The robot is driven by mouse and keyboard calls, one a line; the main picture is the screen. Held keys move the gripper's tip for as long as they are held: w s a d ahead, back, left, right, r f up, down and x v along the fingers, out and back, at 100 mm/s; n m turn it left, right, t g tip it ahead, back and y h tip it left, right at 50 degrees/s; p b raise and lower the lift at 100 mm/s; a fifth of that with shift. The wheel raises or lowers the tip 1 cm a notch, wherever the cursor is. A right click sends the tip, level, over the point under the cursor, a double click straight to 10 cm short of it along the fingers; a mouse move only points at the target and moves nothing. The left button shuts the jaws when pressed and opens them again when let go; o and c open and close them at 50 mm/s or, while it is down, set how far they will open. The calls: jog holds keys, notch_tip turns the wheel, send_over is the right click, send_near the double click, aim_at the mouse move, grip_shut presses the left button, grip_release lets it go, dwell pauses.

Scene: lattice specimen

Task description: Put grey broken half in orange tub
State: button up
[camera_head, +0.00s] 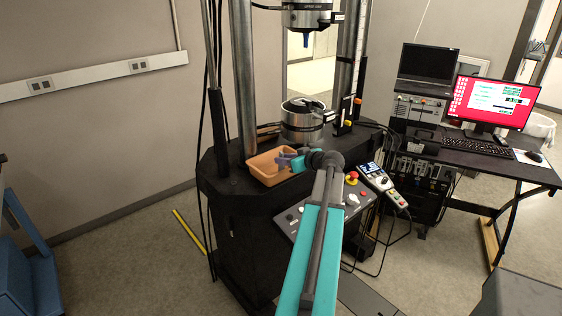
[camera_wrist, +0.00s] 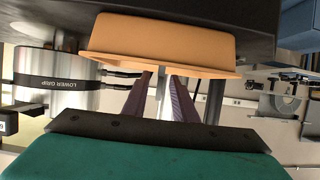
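The orange tub (camera_head: 255,173) sits on the black machine base, left of the lower grip. It fills the top of the wrist view (camera_wrist: 165,35), which looks upside down. My gripper (camera_head: 287,160) is at the tub's right side in the head view. In the wrist view its two purple fingers (camera_wrist: 160,80) reach up to the tub's rim, where their tips are hidden. The fingers stand apart with a pale and dark strip between them. I cannot tell whether that strip is background or a held piece. I cannot make out the grey broken half for certain.
The silver lower grip (camera_head: 301,125) stands close behind my gripper, with dark parts on its top. A blue piece (camera_head: 305,41) hangs from the upper grip. A control panel (camera_head: 330,212) lies in front. A desk with a red-screened monitor (camera_head: 492,101) is at right.

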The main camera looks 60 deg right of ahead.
jog(key=b+v, duration=0.2)
jog(key=v, duration=0.8)
jog(key=shift+s, duration=0.15)
dwell(0.6)
